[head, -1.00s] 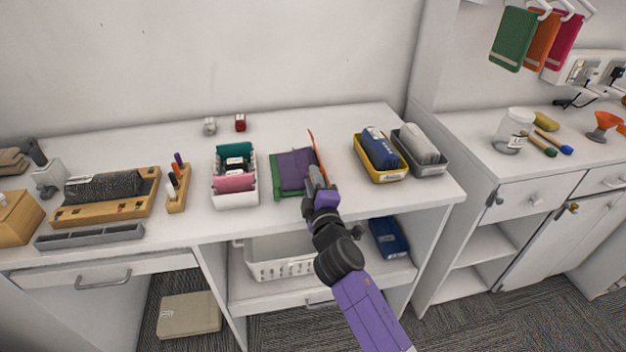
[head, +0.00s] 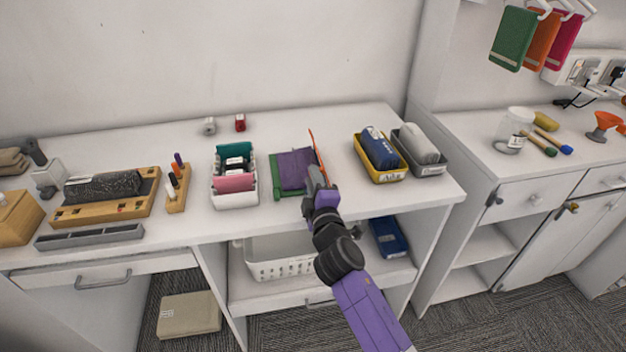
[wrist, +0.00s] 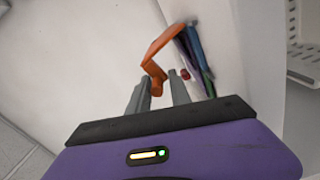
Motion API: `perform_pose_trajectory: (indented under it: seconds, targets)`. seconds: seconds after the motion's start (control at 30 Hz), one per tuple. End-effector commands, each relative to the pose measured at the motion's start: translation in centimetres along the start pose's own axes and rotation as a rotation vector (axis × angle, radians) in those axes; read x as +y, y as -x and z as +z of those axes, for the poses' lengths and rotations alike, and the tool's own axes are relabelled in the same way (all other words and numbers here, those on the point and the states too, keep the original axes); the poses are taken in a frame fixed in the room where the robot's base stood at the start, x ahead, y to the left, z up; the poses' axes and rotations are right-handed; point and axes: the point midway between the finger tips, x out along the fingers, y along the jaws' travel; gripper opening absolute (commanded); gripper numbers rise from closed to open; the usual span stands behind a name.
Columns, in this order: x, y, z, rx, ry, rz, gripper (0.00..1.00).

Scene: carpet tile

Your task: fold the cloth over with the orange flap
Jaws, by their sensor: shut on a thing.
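The purple cloth (head: 297,168) lies on a folding board with green panels (head: 277,184), on the white worktop. The orange flap (head: 317,150) stands steeply raised along the board's right side. My gripper (head: 314,172) is at the near end of the flap, its arm reaching in from the lower right. In the wrist view the orange flap (wrist: 165,48) runs down to an end between my two grey fingers (wrist: 158,90), which are shut on it. The board and cloth show there only as thin edge-on strips, so the cloth's far side is hard to judge.
A white bin of rolled cloths (head: 234,196) stands left of the board. A yellow bin (head: 384,177) and a grey bin (head: 431,169) stand to the right. Bare worktop lies around the board.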

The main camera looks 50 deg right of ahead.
Motion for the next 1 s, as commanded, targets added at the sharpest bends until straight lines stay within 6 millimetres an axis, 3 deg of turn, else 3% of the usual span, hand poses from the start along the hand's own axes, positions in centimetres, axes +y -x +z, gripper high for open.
perform_pose_trajectory:
  seconds: [0.67, 1.0]
  targets:
    - [-0.2, 0.1, -0.4, 0.010, -0.019, -0.005, 0.00]
    - [0.9, 0.1, 0.7, 0.007, -0.189, -0.004, 0.00]
